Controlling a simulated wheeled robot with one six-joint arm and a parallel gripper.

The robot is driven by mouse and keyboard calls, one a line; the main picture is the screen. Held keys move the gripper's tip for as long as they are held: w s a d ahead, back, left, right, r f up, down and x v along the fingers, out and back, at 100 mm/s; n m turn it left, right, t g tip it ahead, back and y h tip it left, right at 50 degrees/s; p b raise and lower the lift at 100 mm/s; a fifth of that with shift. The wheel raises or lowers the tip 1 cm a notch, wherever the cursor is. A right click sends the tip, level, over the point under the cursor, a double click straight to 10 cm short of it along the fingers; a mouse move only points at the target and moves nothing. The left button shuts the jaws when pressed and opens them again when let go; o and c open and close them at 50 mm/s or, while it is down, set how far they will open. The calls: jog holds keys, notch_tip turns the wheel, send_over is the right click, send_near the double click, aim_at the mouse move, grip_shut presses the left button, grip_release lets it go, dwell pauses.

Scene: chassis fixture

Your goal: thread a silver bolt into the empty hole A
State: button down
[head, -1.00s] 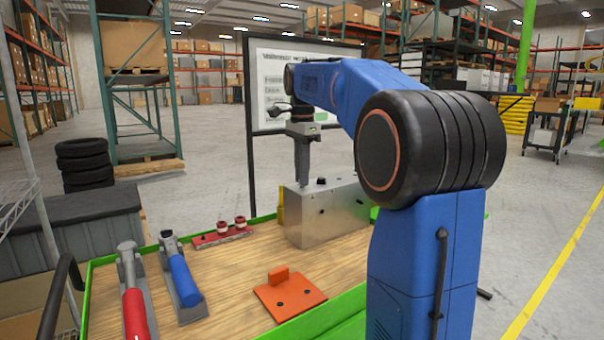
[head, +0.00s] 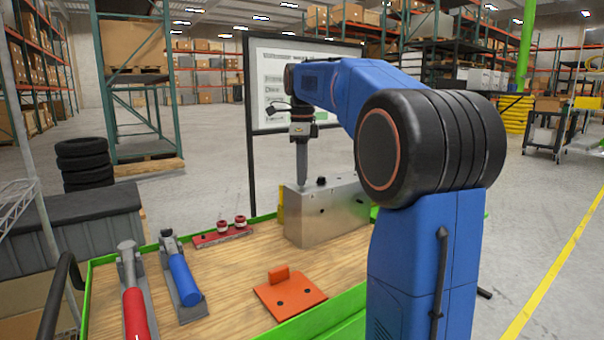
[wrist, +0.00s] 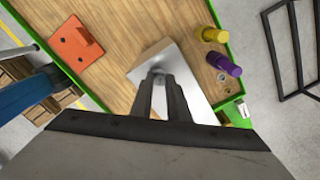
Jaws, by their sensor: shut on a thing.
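A silver metal block (head: 325,215) stands at the back of the wooden bench top, and it also shows in the wrist view (wrist: 193,92). A black knob-like piece (head: 321,181) sits on its top, and dark holes show in its front face. My gripper (head: 302,186) points straight down at the left part of the block's top. In the wrist view its fingers (wrist: 158,76) are close together around a small silver end, which looks like the bolt (wrist: 158,71). The bolt is mostly hidden, and so is the hole under it. I cannot make out any hole letter.
An orange plate (head: 290,293) lies in front of the block. A red rack (head: 222,236), a blue-handled tool (head: 183,276) and a red-handled tool (head: 135,305) lie to the left. Green edging (wrist: 238,62) bounds the bench.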

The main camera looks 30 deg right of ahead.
jog(key=m, duration=0.5)
jog(key=shift+f+m, duration=0.3)
jog(key=shift+m, duration=0.1)
jog(key=m, duration=0.5)
jog(key=c, duration=1.6)
grip_release()
jog(key=shift+f, duration=0.1)
jog(key=shift+r, duration=0.2)
jog(key=shift+r, duration=1.2)
